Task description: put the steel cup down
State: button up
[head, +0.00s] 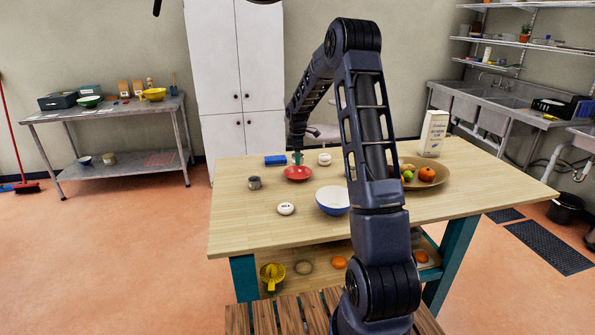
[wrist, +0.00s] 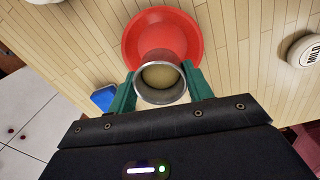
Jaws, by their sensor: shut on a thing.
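My gripper (wrist: 161,84) is shut on a steel cup (wrist: 160,98), with a green finger on either side of it. The cup's round metal rim faces the wrist camera. In the wrist view the cup overlaps the near edge of a red dish (wrist: 133,37); I cannot tell whether it touches the dish. In the head view my gripper (head: 297,158) is at the far side of the table, just behind the red dish (head: 297,174), and the held cup cannot be made out there. A separate grey metal cup (head: 254,183) stands on the table to the left.
The wooden table (head: 237,220) also holds a blue block (head: 275,160), white round items (head: 286,208) (head: 324,159), a blue-white bowl (head: 332,201), a fruit bowl (head: 437,182) and a white carton (head: 433,134). Bare wood shows around the grey cup and at the front left.

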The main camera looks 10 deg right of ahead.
aim_at(298, 176)
jog(key=shift+f, duration=3.25)
jog(key=shift+f, duration=0.15)
jog(key=o, duration=0.7)
jog(key=shift+o, duration=0.2)
